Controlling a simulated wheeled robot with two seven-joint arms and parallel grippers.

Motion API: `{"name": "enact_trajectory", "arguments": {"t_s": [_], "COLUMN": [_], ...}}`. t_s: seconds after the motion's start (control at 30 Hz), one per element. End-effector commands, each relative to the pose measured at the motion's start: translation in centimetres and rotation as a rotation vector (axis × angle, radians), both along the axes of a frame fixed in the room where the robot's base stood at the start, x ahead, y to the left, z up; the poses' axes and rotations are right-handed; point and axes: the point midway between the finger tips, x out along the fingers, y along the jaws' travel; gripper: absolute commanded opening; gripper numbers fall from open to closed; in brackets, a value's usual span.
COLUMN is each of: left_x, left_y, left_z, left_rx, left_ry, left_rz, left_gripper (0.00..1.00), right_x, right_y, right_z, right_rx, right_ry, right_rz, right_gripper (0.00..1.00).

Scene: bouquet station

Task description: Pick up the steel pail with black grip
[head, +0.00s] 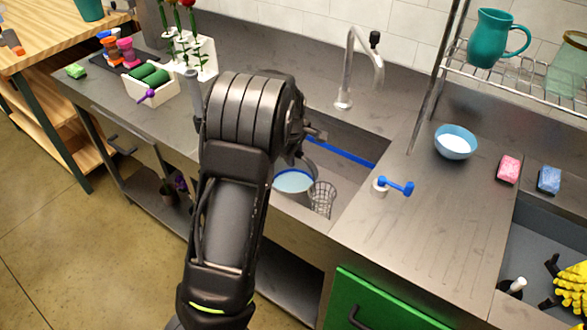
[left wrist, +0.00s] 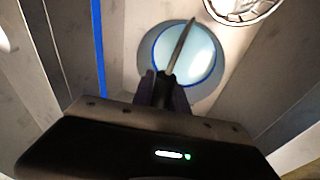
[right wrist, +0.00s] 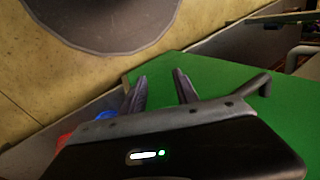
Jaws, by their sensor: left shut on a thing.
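The steel pail (head: 293,181) is in the sink (head: 350,170), partly behind my left arm in the head view. It holds something pale blue. In the left wrist view the pail (left wrist: 146,50) is seen from above, with its bail crossing over the opening. My left gripper (left wrist: 163,88) is shut on the black grip (left wrist: 167,77) of that bail. I cannot tell whether the pail's base touches the sink floor. My right gripper (right wrist: 159,75) is open and empty in front of a green surface; it is not in the head view.
A wire basket (head: 322,199) is close beside the pail. A blue strip (head: 340,152) runs along the sink, and a tall faucet (head: 344,95) stands behind it. A blue-handled item (head: 396,187) and a blue bowl (head: 456,142) sit on the right counter.

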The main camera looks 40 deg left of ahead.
Motion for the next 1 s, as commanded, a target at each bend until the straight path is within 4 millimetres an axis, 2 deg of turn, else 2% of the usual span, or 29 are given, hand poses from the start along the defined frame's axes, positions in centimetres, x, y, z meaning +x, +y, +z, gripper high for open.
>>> {"name": "enact_trajectory", "arguments": {"t_s": [0.17,0.5,0.7,1.0], "left_x": [0.3,0.4,0.3,0.2], "left_y": [0.0,0.0,0.0,0.0], "left_z": [1.6,7.0,9.5,10.2], "left_rx": [0.001,0.001,0.001,0.002], "left_ry": [-0.010,-0.013,-0.011,-0.007], "left_rz": [-0.001,-0.002,0.000,0.001], "left_gripper": [0.00,0.00,0.00,0.00], "right_x": [0.0,0.0,0.0,0.0], "right_y": [0.0,0.0,0.0,0.0], "right_z": [0.0,-0.2,-0.2,-0.2], "right_rx": [0.000,0.000,0.000,0.000], "right_ry": [0.000,0.000,0.000,0.000], "right_rz": [0.000,0.000,0.000,0.000], "right_gripper": [0.36,0.36,0.36,0.36]}}
